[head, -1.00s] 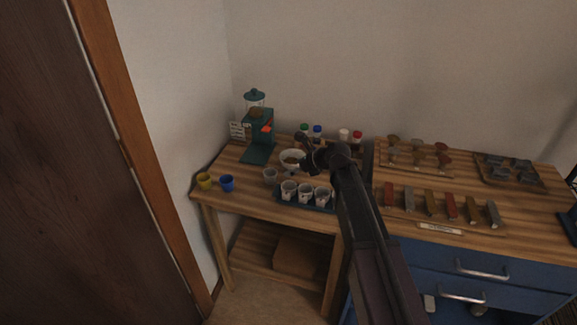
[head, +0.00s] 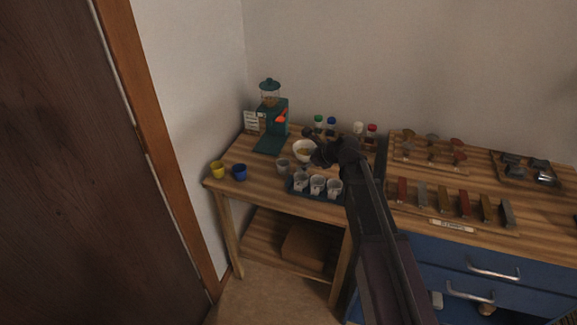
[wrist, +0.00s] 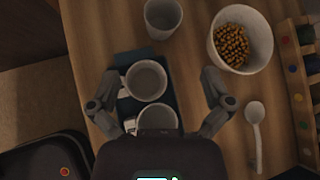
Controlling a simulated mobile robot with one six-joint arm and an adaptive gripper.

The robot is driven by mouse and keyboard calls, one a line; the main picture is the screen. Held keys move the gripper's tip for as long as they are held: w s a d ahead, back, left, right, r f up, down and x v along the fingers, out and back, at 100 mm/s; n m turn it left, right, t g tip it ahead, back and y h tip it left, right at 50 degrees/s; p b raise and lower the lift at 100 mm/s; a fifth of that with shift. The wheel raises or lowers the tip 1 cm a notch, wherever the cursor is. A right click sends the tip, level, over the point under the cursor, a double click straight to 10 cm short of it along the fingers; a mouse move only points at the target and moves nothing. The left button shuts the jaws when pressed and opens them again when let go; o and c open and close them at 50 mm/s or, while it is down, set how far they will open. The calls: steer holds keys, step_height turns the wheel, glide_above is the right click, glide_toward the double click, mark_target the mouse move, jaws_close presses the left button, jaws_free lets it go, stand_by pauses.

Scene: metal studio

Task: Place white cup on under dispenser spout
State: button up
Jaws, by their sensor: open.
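The green dispenser (head: 270,122) stands at the back left of the wooden table, with an orange-red part at its spout and a base plate below. Several pale cups are on the table. Three, such as this cup (head: 300,181), stand in a row on a dark blue tray (head: 318,196). Another pale cup (head: 283,166) stands off the tray, behind its left end; the wrist view shows it too (wrist: 163,14). My gripper (wrist: 161,76) is open and empty above the tray, its fingers either side of a tray cup (wrist: 146,80). Another tray cup (wrist: 157,118) is partly hidden by my gripper body.
A white bowl of brown pellets (wrist: 241,38) and a white spoon (wrist: 255,130) lie right of the cups in the wrist view. Yellow (head: 217,167) and blue (head: 239,172) cups stand at the left edge. Capped jars (head: 332,125) line the back.

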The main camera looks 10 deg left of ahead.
mark_target(283, 167)
steer(key=n, duration=0.1)
steer(key=s+n+h, duration=0.1)
steer(key=n, duration=0.1)
steer(key=shift+a+f+t, duration=0.3)
steer(key=shift+a+f, duration=0.1)
steer(key=n, duration=0.1)
steer(key=n+h, duration=0.1)
steer(key=s+n, duration=0.1)
steer(key=shift+a+f+n+t, duration=0.25)
steer(key=shift+a+n+t, duration=0.05)
steer(key=shift+a+n, duration=0.1)
steer(key=n, duration=0.1)
steer(key=s+n+t+h, duration=0.1)
steer(key=n, duration=0.1)
steer(key=n+h, duration=0.1)
steer(key=n, duration=0.1)
steer(key=shift+s+a+t+p, duration=0.2)
steer(key=shift+a+t+p, duration=0.1)
steer(key=shift+a, duration=0.1)
steer(key=s+a+r+n+t, duration=0.1)
steer(key=n, duration=0.3)
steer(key=r+n+t+h, duration=0.1)
steer(key=n, duration=0.3)
steer(key=s+a+r+n+t, duration=0.1)
steer(key=n, duration=0.3)
steer(key=shift+s+a+r+h, duration=0.1)
steer(key=shift+s+a+h, duration=0.2)
steer(key=shift+a+h, duration=0.1)
steer(key=shift+b+x, duration=2.45)
steer(key=shift+x, duration=1.85)
